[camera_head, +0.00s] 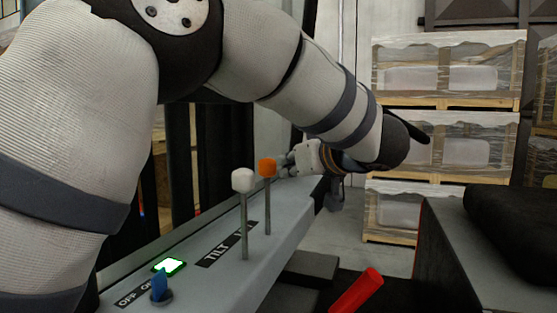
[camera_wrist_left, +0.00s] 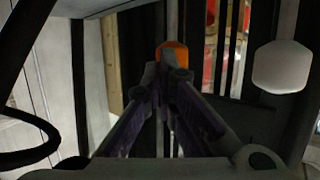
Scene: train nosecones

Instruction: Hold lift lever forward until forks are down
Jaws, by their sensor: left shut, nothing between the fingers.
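The lift lever, a thin metal stem with an orange knob (camera_head: 266,168), stands on the grey control panel (camera_head: 285,218). The label by it is partly hidden by the stems. My left gripper (camera_head: 284,167) is shut and empty, with its fingertips right beside the orange knob, on its right side. In the left wrist view the closed fingertips (camera_wrist_left: 166,76) overlap the lower part of the orange knob (camera_wrist_left: 174,48); I cannot tell whether they touch it. The forks cannot be made out. My right gripper is not in view.
The white-knobbed tilt lever (camera_head: 243,181) stands close to the lift lever; its knob (camera_wrist_left: 283,66) is also at right in the wrist view. A blue switch (camera_head: 158,285) and lit green button (camera_head: 169,266) are nearer. A red handle (camera_head: 357,291) and black seat (camera_head: 515,228) lie right. Wrapped pallets (camera_head: 445,140) stand behind.

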